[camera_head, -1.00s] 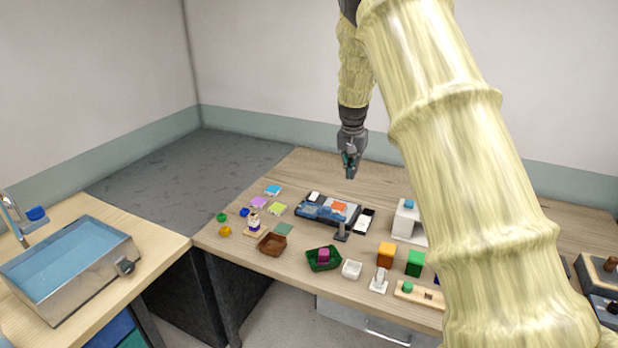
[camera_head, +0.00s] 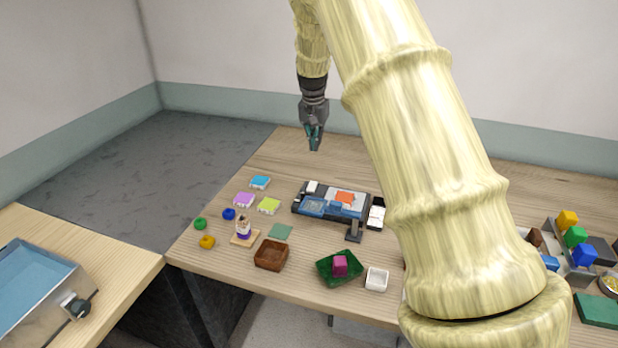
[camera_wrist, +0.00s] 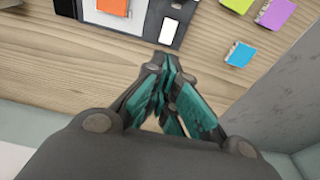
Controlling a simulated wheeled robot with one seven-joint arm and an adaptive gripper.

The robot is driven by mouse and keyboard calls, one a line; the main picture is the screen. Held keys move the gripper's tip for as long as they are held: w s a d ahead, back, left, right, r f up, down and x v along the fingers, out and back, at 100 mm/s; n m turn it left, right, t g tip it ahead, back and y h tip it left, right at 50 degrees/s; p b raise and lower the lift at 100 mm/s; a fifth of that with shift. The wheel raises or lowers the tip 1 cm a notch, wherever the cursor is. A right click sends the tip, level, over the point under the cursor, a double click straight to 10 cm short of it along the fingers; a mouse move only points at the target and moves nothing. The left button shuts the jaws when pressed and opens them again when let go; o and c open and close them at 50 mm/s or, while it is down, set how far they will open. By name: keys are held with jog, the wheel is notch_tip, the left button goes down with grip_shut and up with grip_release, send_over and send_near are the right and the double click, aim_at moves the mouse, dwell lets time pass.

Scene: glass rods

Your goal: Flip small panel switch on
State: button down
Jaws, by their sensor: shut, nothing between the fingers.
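A dark panel (camera_head: 352,218) with blue, white and orange parts lies on the wooden table. A small white block (camera_head: 312,187) sits at its upper left corner and may be the switch; its setting cannot be read. In the wrist view the same white piece (camera_wrist: 165,29) sits on the panel's dark end (camera_wrist: 134,20), beyond my fingertips. My gripper (camera_head: 314,144) hangs above the table's back edge, fingers down, behind the panel and apart from it. In the wrist view my gripper (camera_wrist: 168,72) has its teal fingertips together with nothing between them.
Coloured tiles (camera_head: 260,182), a brown bowl (camera_head: 271,255), a green tray (camera_head: 331,275) with a magenta cube and a white cup (camera_head: 376,279) surround the panel. My arm hides the table's middle right. Bare wood lies between gripper and panel.

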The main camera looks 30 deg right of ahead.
jog(key=w+f, duration=0.1)
jog(key=p, duration=0.4)
send_near(316, 182)
jog(key=shift+w+d+f, duration=0.2)
jog(key=shift+w+f, duration=0.1)
jog(key=shift+f, duration=0.85)
jog(key=shift+w+d+f, duration=0.2)
jog(key=shift+w+f, duration=0.1)
jog(key=shift+f, duration=0.85)
jog(key=shift+w+d+f, duration=0.2)
jog(key=shift+w+f, duration=0.05)
jog(key=shift+f, duration=0.9)
jog(key=shift+s+d, duration=0.1)
jog(key=shift+d, duration=0.05)
jog(key=shift+f, duration=0.15)
